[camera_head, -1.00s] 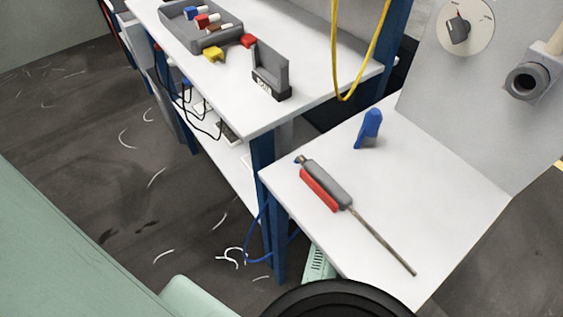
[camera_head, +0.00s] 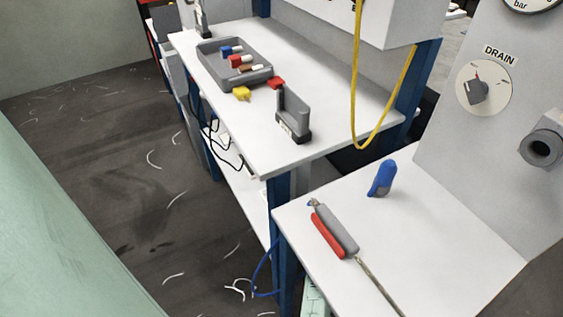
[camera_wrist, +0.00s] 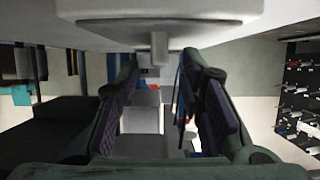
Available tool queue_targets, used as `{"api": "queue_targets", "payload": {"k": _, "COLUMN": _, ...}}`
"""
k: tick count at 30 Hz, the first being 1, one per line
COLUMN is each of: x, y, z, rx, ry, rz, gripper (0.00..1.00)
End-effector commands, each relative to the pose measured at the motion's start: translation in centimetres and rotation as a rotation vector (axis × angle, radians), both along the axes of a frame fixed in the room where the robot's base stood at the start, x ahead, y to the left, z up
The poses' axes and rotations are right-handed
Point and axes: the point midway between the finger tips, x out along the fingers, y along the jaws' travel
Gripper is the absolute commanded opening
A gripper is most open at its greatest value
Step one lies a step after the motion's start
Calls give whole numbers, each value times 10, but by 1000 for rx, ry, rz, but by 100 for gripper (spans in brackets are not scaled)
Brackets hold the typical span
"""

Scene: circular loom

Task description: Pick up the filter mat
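I cannot make out a filter mat in either view. My gripper (camera_wrist: 158,85) shows only in the wrist view, with its two dark fingers wide apart on the left and right. Nothing is visibly held between them. Through the gap I see pale grey surfaces and a small red spot, too small to name. My gripper is not in the head view, so its place relative to the benches cannot be told.
A white bench (camera_head: 225,105) carries a grey tray (camera_head: 262,78) of coloured pieces, a yellow piece (camera_head: 241,93) and a grey holder (camera_head: 291,115). A lower white shelf (camera_head: 420,240) holds a blue object (camera_head: 381,179) and a red-grey tool (camera_head: 334,232). A yellow cable (camera_head: 357,100) hangs between.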

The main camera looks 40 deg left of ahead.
Motion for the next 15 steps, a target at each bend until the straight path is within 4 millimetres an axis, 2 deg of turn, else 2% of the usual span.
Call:
{"api": "queue_targets", "payload": {"k": 4, "x": 6, "y": 13, "z": -5, "rx": 1, "ry": 0, "rz": 0, "gripper": 35}}
{"api": "queue_targets", "payload": {"k": 12, "x": 7, "y": 15, "z": -6, "rx": 1, "ry": -1, "rz": -1, "gripper": 35}}
{"api": "queue_targets", "payload": {"k": 15, "x": 7, "y": 15, "z": -6, "rx": 1, "ry": -1, "rz": -1, "gripper": 28}}
